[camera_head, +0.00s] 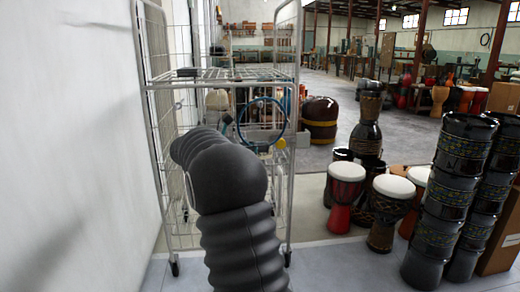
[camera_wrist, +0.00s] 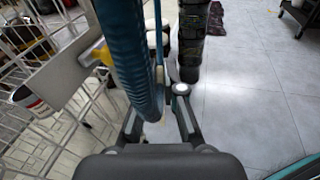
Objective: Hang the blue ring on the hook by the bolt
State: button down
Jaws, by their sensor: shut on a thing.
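The blue ring (camera_head: 262,101) stands upright in front of the wire rack in the head view. In the wrist view it is a thick blue band (camera_wrist: 124,40) running down between the fingers. My gripper (camera_wrist: 160,108) is shut on the ring; in the head view my dark arm hides most of it. A yellow piece (camera_head: 280,144) on a pale plate shows at the ring's lower right in the head view. In the wrist view this yellow piece (camera_wrist: 99,54) is just left of the ring, close to it. I cannot tell whether they touch, or make out the hook and bolt clearly.
The wire rack (camera_head: 230,74) stands by the white wall at left. A can (camera_wrist: 28,97) sits near the rack's mesh. Goblet drums (camera_head: 392,187) and stacked dark drums (camera_head: 463,160) stand to the right. Tiled floor (camera_wrist: 245,75) is open right of the gripper.

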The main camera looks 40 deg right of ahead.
jog(key=w+d+f+p, duration=0.1)
jog(key=w+d+p, duration=0.2)
jog(key=w, duration=0.2)
jog(key=shift+f, duration=0.35)
dwell(0.6)
jog(key=shift+d+f, duration=0.1)
jog(key=shift+f, duration=0.05)
dwell(0.5)
jog(key=c, duration=1.2)
grip_release()
jog(key=shift+w, duration=0.1)
jog(key=v, duration=1.2)
